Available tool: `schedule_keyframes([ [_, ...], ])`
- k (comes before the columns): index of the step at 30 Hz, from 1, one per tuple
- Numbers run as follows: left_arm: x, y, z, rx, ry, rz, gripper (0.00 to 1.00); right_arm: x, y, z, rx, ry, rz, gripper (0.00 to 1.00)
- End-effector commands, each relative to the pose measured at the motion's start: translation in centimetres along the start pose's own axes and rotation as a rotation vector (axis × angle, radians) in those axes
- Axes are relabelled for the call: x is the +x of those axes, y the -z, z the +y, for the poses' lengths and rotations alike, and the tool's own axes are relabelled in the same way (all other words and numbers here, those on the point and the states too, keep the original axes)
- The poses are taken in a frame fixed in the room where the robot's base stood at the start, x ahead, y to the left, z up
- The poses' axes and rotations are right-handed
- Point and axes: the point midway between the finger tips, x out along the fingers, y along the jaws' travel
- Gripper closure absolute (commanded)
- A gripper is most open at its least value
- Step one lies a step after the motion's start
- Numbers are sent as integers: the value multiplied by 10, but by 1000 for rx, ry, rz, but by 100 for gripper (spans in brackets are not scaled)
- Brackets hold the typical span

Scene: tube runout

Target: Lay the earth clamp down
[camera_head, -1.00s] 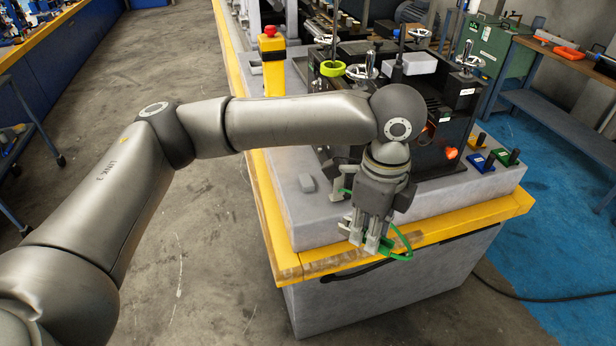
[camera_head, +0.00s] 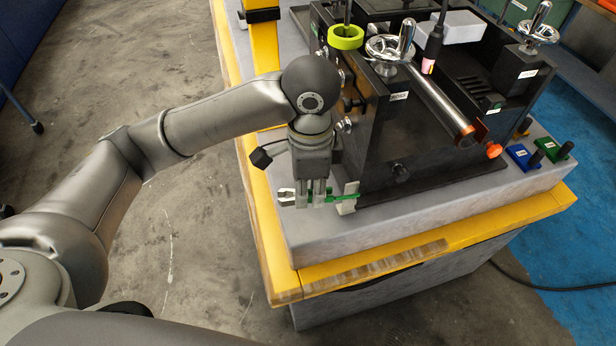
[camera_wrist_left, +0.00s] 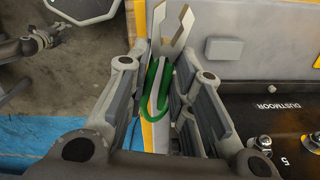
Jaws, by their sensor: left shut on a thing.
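The earth clamp (camera_head: 286,198) is held in my left gripper (camera_head: 318,196). Its pale forked jaws stick out to the left of the fingers in the head view, and green shows on the right. The gripper points down above the grey bench top, near its front left edge. In the left wrist view, the clamp's forked jaws (camera_wrist_left: 172,22) reach past the fingertips, and a green loop (camera_wrist_left: 153,90) shows between the fingers. I cannot tell whether the clamp touches the bench.
A black machine (camera_head: 430,130) with chrome handwheels stands close right of the gripper. A pale grey block (camera_wrist_left: 224,48) lies near the jaws in the left wrist view. A yellow edge (camera_head: 400,255) runs around the bench. Blue and green blocks (camera_head: 522,156) sit at the right.

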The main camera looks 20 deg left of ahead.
Motion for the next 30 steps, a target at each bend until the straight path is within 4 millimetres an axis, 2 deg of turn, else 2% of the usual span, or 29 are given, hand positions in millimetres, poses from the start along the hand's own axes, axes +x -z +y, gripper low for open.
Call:
schedule_keyframes([
  [1, 5, 0, -13, -7, -2, -3, 100, -2, -6, 0, 0, 0, -9, 54],
  [6, 21, 5, -54, -5, -1, -4, 100, -8, -17, 3, -2, -3, -26, 54],
  [13, 63, 9, -90, -1, -1, -4, 100, -12, -6, 5, -3, -6, -12, 54],
  [22, 86, 11, -108, 1, 0, -2, 100, -14, 2, 6, -3, -7, 2, 54],
  [27, 108, 11, -107, 3, 0, -2, 100, -23, 2, 5, -2, -5, 0, 54],
  [30, 114, 11, -108, 4, 1, -1, 100, -23, 2, 4, -2, -4, -1, 54],
])
